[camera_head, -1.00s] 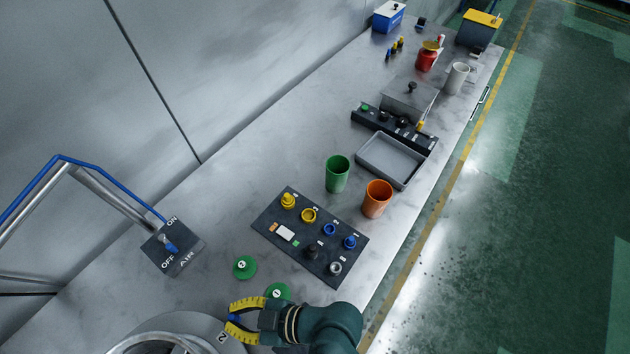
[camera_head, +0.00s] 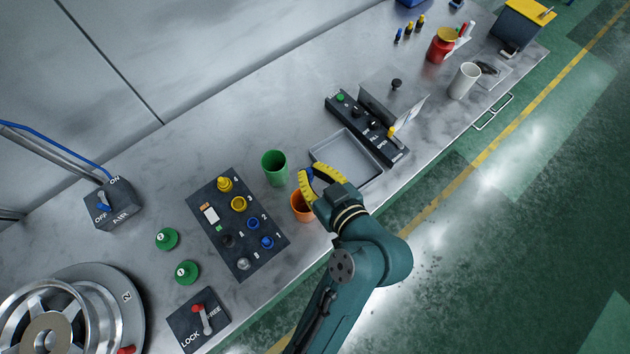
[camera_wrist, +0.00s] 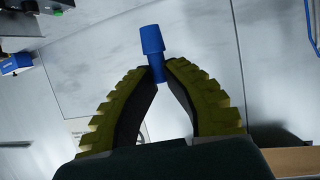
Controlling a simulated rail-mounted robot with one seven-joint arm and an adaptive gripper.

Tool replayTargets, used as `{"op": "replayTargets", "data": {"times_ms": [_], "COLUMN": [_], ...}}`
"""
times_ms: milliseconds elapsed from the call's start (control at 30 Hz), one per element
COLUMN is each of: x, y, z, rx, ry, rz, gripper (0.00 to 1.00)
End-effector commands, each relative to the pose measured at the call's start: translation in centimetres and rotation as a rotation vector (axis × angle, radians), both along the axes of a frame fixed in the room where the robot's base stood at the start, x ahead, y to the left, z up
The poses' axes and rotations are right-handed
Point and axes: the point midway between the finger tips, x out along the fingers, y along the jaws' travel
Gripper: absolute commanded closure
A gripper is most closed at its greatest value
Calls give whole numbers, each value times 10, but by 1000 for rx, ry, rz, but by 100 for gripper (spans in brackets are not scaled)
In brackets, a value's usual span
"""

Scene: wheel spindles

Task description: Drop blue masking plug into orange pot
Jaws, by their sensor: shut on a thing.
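My gripper (camera_head: 309,180) has yellow, ridged fingers and is at the orange pot (camera_head: 301,207) in the head view, covering part of its rim. In the wrist view my gripper (camera_wrist: 160,72) is shut on the blue masking plug (camera_wrist: 152,42), which stands out beyond the fingertips. In the head view a small bit of blue (camera_head: 310,175) shows between the fingers. The pot's inside is mostly hidden, and I cannot tell the plug's height above it.
A green pot (camera_head: 275,168) stands just left of the orange one. A grey tray (camera_head: 345,150) lies behind my gripper. A dark board (camera_head: 213,210) with yellow and blue plugs and rings is to the left. The bench edge is close on the right.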

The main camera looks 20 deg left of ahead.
Motion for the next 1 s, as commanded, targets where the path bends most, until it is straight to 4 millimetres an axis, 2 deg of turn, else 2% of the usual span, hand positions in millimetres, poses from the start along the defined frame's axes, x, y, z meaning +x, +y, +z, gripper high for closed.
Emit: {"op": "replayTargets", "data": {"times_ms": [167,500,800,833,900,967,1000], "x": [0,0,0,0,0,0,0], "y": [2,1,1,1,1,1,1], "z": [-14,-58,-60,-60,-60,-60,-60], "rx": [-2,-1,-1,-1,-1,-1,-1], "ry": [3,3,2,2,2,2,2], "rz": [7,5,4,4,4,4,4], "gripper": [100,100,100,85,71,60,60]}}
